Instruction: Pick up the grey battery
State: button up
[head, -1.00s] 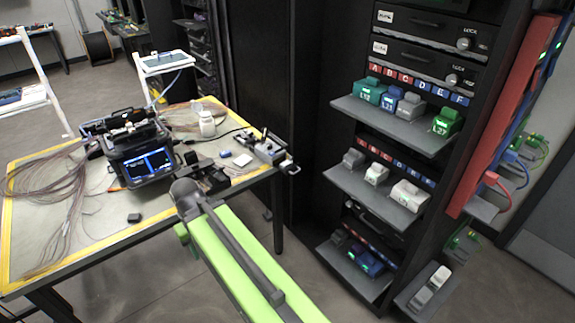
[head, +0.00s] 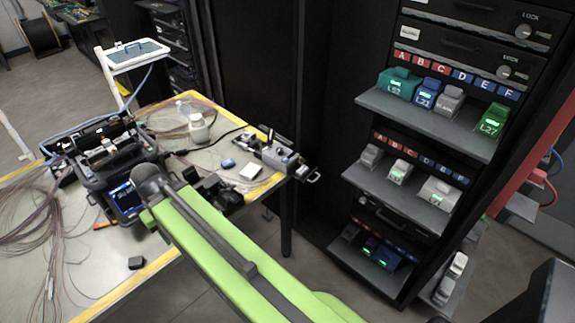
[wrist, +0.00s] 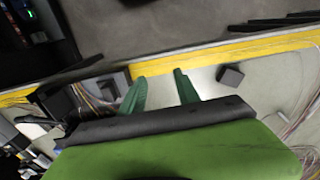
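Several grey blocks could be the grey battery, and I cannot tell which one is meant. A small dark grey block (head: 136,263) lies alone near the table's yellow front edge; a dark block (wrist: 230,76), probably the same one, shows in the wrist view. Grey blocks also sit on the rack: one on the upper shelf (head: 449,100) and one on the middle shelf (head: 370,157). My gripper (wrist: 160,82) is open, with two green fingers apart and nothing between them. The dark block is to the right of the fingers, apart from them. In the head view my fingers are hidden.
The table (head: 95,303) holds a splicer (head: 120,200) with a screen, loose fibres, a white bottle (head: 198,130) and a grey device (head: 280,157) near its right corner. The rack's upper shelf (head: 400,108) also holds green and blue blocks. Floor is clear between table and rack.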

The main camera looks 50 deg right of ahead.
jog(key=shift+d+r, duration=0.15)
jog(key=shift+d, duration=0.05)
